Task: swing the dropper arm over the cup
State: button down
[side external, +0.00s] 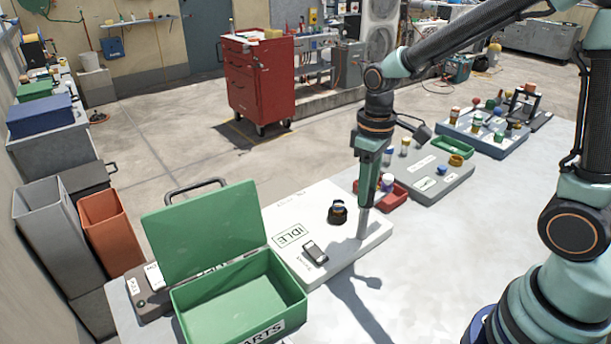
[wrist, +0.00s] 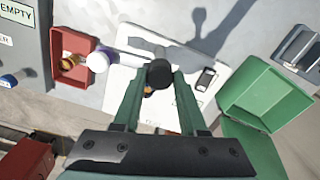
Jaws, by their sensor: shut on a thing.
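My gripper (wrist: 158,78) is over the white board (side external: 285,262) marked IDLE. In the wrist view, its two green fingers close around a black round-ended piece (wrist: 160,73), which may be part of the dropper arm. A pale grey post (side external: 363,222) stands below the fingers in the side view. A dark round piece with an orange band (side external: 338,212) sits on the board, left of the post. I cannot tell which thing is the cup. The fingertips are partly hidden in the side view.
An open green parts box (side external: 290,283) stands left of the board, near a small dark switch (side external: 315,250). A red tray (side external: 395,196) with a white-capped item lies on the right, beside a grey panel (side external: 430,185). The front bench is clear.

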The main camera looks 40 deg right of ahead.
jog(key=n, duration=0.4)
jog(key=shift+r, duration=0.1)
jog(key=n, duration=0.4)
jog(key=shift+n, duration=0.4)
jog(key=n, duration=0.4)
jog(key=shift+n, duration=2.1)
jog(key=shift+c, duration=2.2)
grip_release()
